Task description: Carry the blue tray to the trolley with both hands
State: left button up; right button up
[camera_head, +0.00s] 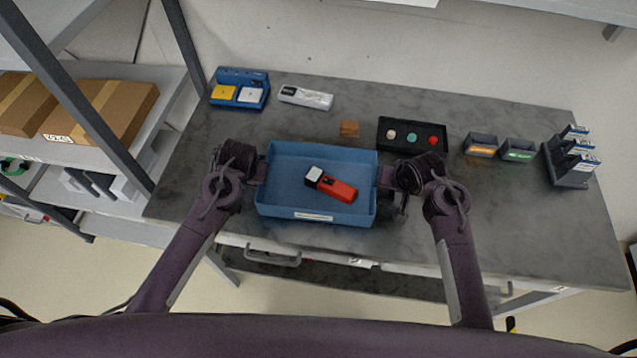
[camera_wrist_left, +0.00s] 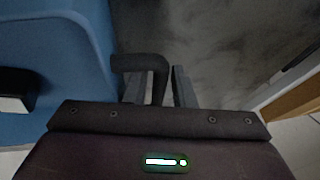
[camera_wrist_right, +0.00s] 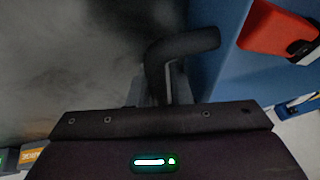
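The blue tray (camera_head: 284,205) sits near the front edge of the grey table, with a red device (camera_head: 337,190) with a pale and black end lying in it. My left gripper (camera_head: 254,172) is at the tray's left side. In the left wrist view its fingers (camera_wrist_left: 158,88) stand on either side of a dark bent handle (camera_wrist_left: 138,62), with a narrow gap showing. My right gripper (camera_head: 385,180) is at the right side. Its fingers (camera_wrist_right: 165,85) are around the other dark handle (camera_wrist_right: 188,44), which partly hides them; contact is unclear. The trolley is not recognisable in view.
Behind the tray are a blue holder (camera_head: 240,102), a white device (camera_head: 306,97), a wooden block (camera_head: 349,128) and a black button box (camera_head: 411,149). Small bins (camera_head: 481,146) and a dark rack (camera_head: 571,179) stand at right. A shelf with cardboard boxes (camera_head: 115,122) is at left. The table's front right is clear.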

pick_arm(q)
grip_shut()
pick_arm(e)
grip_shut()
pick_arm(q)
jog(key=shift+r, duration=0.2)
pick_arm(e)
jog(key=shift+r, duration=0.2)
